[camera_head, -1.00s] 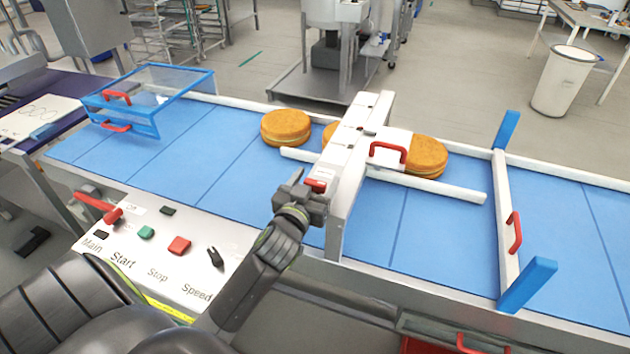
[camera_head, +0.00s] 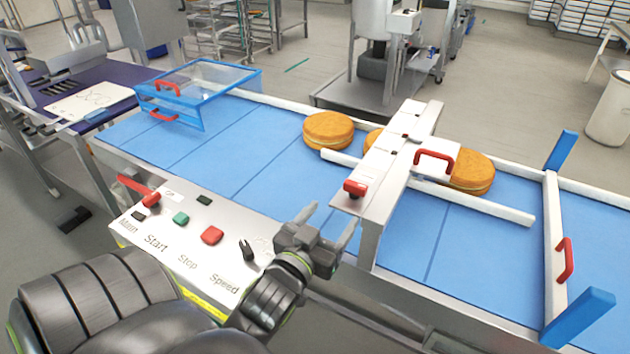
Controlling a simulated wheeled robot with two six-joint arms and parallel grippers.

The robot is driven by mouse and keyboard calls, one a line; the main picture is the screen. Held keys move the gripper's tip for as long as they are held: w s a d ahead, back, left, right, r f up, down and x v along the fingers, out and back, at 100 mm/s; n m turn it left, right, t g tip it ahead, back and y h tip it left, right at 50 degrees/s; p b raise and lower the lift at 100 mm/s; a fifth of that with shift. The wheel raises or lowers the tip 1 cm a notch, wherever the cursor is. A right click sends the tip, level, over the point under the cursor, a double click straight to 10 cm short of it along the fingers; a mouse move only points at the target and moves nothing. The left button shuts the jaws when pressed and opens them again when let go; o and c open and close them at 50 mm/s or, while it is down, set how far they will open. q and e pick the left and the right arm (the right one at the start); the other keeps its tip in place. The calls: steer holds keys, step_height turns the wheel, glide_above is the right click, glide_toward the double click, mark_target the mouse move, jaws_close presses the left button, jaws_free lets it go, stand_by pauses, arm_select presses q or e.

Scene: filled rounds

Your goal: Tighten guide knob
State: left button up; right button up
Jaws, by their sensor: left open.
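The guide knob (camera_head: 355,188) is a small red knob on the near end of the white and grey bridge (camera_head: 402,139) across the conveyor. My left gripper (camera_head: 331,222) is open and empty, a little to the left of and below the knob, apart from it. Its two fingers point up and away from me. A white guide rail (camera_head: 470,207) runs along the belt under the bridge. My right gripper is not in view.
Filled rounds lie on the blue belt (camera_head: 245,160), one left of the bridge (camera_head: 328,130), others under or beside it (camera_head: 474,172). A control panel (camera_head: 190,245) with Main, Start, Stop and Speed controls is at the near left. A blue-framed guard (camera_head: 205,88) stands at the far left.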

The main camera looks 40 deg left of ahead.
arm_select(q)
steer(key=shift+p+v, duration=0.4)
steer(key=shift+v, duration=2.2)
step_height(320, 180, down, 40)
steer(key=s+m+g+h+b, duration=0.1)
steer(key=s+m+g+h, duration=0.15)
steer(key=g, duration=0.55)
steer(key=s+f+g, duration=0.4)
steer(key=s+f, duration=0.6)
steer(key=s, duration=0.2)
steer(key=s+a+f+g+b, duration=0.1)
steer(key=s+f+g, duration=0.3)
steer(key=s+f, duration=0.7)
steer(key=s, duration=0.2)
steer(key=shift+s+f, duration=0.2)
steer(key=shift+s, duration=0.1)
